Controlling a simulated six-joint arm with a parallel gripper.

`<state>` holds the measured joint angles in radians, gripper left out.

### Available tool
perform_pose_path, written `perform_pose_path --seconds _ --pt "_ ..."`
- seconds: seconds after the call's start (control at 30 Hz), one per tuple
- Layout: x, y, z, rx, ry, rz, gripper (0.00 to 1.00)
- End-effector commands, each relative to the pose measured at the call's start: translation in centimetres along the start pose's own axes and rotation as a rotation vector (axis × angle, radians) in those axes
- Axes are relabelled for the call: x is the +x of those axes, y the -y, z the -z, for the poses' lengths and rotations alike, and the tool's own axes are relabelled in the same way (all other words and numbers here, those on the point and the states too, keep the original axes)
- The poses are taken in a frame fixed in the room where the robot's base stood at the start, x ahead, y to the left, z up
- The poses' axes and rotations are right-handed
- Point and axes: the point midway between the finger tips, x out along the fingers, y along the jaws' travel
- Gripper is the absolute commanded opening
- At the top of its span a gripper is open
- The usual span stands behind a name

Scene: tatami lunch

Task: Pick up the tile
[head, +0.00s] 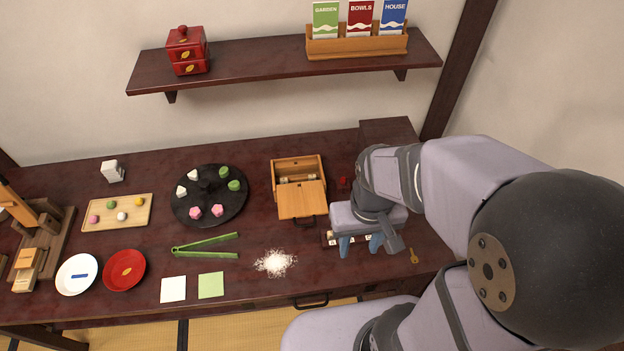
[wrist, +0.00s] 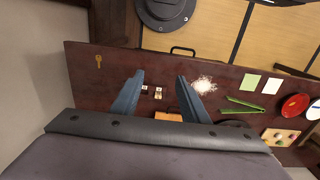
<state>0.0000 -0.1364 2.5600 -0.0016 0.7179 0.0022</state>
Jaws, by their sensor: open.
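My gripper (head: 360,250) is open, fingers pointing down over the right part of the dark table. In the wrist view its two blue fingers stand apart with my gripper (wrist: 160,76) empty between them. Small white-faced tiles with dark parts show between and beyond the fingers: one tile (wrist: 144,88) is nearer the left finger, and another tile (wrist: 158,93) is near the middle. In the head view a tile (head: 331,238) shows just left of the fingers; the rest is partly hidden by my gripper. The markings are too small to read. I cannot tell the height above them.
A wooden box (head: 300,200) with a sliding lid stands behind and left. A key (head: 414,255) lies to the right. White powder (head: 275,263), green tongs (head: 205,246) and a round dark tray (head: 180,212) are leftward. A shelf (head: 260,62) overhangs the back.

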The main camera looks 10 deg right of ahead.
Motion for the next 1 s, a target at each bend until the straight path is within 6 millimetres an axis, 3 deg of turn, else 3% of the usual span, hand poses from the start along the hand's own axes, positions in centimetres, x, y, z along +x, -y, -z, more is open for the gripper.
perform_pose_path --seconds 0.27,0.37,0.73,0.87,1.0 --pt "0.0 0.0 0.0 0.000 0.000 0.000 0.41" --pt "0.0 0.0 0.0 0.000 0.000 0.000 0.19" --pt "0.1 0.0 0.4 0.012 -0.001 -0.001 0.19" --pt "0.5 0.1 2.2 0.073 -0.004 -0.004 0.19" --pt "1.4 0.3 6.3 0.215 -0.015 -0.011 0.19"
